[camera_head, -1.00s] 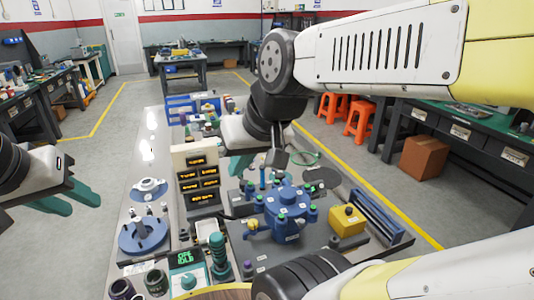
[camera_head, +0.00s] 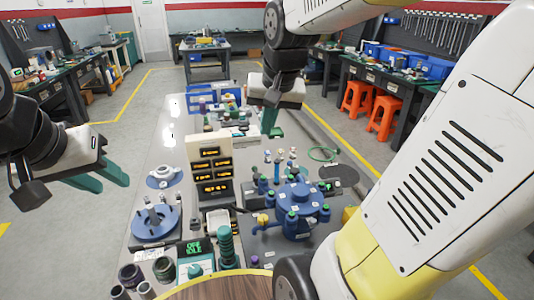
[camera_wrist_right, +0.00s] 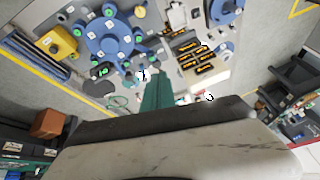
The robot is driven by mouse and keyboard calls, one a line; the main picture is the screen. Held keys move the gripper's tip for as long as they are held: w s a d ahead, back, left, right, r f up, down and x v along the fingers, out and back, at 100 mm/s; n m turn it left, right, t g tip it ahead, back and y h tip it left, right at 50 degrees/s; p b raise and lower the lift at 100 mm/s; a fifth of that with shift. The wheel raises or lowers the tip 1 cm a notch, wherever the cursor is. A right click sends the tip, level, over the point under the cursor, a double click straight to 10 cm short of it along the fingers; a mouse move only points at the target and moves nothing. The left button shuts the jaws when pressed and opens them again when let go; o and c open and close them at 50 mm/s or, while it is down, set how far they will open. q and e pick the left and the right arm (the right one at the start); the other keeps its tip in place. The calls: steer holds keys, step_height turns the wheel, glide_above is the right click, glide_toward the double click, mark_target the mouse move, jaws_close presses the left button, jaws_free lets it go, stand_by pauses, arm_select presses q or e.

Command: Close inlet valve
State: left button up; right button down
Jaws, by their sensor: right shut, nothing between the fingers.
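A round blue test fixture (camera_head: 292,209) with several green-tipped ports stands on the bench. It also shows in the right wrist view (camera_wrist_right: 110,44). A small yellow knob (camera_head: 262,219) sits at its left side. Several small upright fittings stand behind it; I cannot tell which part is the inlet valve. My right gripper (camera_head: 269,121) is shut and empty, raised above the bench behind the fixture. In the right wrist view its closed teal fingers (camera_wrist_right: 158,92) touch nothing. My left gripper (camera_head: 108,179) is open and empty at the left, beside the bench and apart from the fixture.
A white panel with orange displays (camera_head: 210,160) stands left of the fixture. A blue round flange (camera_head: 155,226) lies further left. A yellow box (camera_wrist_right: 60,42) is beside the fixture. My right arm covers the bench's near right.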

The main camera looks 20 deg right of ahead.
steer(key=w+d+f+m+g+h, duration=0.1)
steer(key=w+d+f+m, duration=0.25)
steer(key=w, duration=0.55)
steer(key=m+g+h, duration=0.2)
steer(key=m, duration=0.4)
glide_above(292, 170)
steer(key=w+a, duration=0.3)
steer(key=a, duration=0.1)
step_height(292, 170, down, 18)
steer(key=shift+s+r+n, duration=0.2)
steer(key=shift+s+n, duration=0.05)
steer(key=shift+s, duration=0.05)
steer(key=x, duration=1)
steer(key=shift+s+d, duration=0.1)
steer(key=shift+d, duration=0.05)
